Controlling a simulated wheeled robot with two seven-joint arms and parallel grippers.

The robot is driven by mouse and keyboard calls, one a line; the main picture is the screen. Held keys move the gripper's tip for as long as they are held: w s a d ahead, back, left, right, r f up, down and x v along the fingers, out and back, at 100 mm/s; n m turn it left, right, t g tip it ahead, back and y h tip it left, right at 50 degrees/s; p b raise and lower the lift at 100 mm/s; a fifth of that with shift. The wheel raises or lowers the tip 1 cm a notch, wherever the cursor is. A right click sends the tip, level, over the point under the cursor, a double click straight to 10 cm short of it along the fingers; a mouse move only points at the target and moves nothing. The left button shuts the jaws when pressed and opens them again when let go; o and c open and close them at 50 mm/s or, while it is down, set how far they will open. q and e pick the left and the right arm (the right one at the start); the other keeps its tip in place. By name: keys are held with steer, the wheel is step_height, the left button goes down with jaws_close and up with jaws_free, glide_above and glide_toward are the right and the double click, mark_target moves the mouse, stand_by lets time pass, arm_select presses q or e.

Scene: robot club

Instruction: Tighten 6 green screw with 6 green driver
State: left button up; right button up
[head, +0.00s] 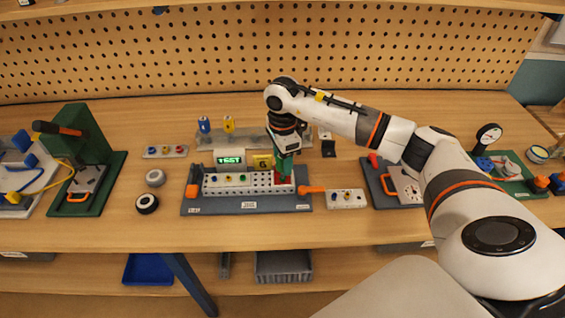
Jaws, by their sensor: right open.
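My right gripper (285,172) points down over the right end of the perforated plate (240,180) on the blue-grey test board. It is open. A green upright part (284,142) shows at the gripper, and I cannot tell whether it is the green driver. A red piece (284,180) shows just below it. A yellow sign (263,162) beside it seems to read 6. Small coloured screw heads, one of them green, sit on the plate's left part; a screw under the gripper is hidden. My left gripper is not in view.
A lit display (230,158) stands behind the plate. A green press (80,150) stands at left. Two round parts (147,203) lie left of the board. The table's front strip is clear.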

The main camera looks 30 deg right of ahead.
steer(key=n+b, duration=0.1)
steer(key=n, duration=0.2)
steer(key=n+b, duration=0.1)
steer(key=n, duration=0.1)
steer(key=shift+f+b, duration=0.3)
steer(key=shift+b, duration=0.05)
steer(key=n+b, duration=0.1)
steer(key=n, duration=0.1)
steer(key=shift+r+n, duration=0.1)
steer(key=shift+n, duration=0.3)
steer(key=shift+r+n, duration=0.15)
steer(key=shift+n, duration=0.35)
steer(key=shift+c, duration=0.2)
steer(key=c, duration=1)
steer(key=m, duration=1.2)
steer(key=shift+m, duration=0.3)
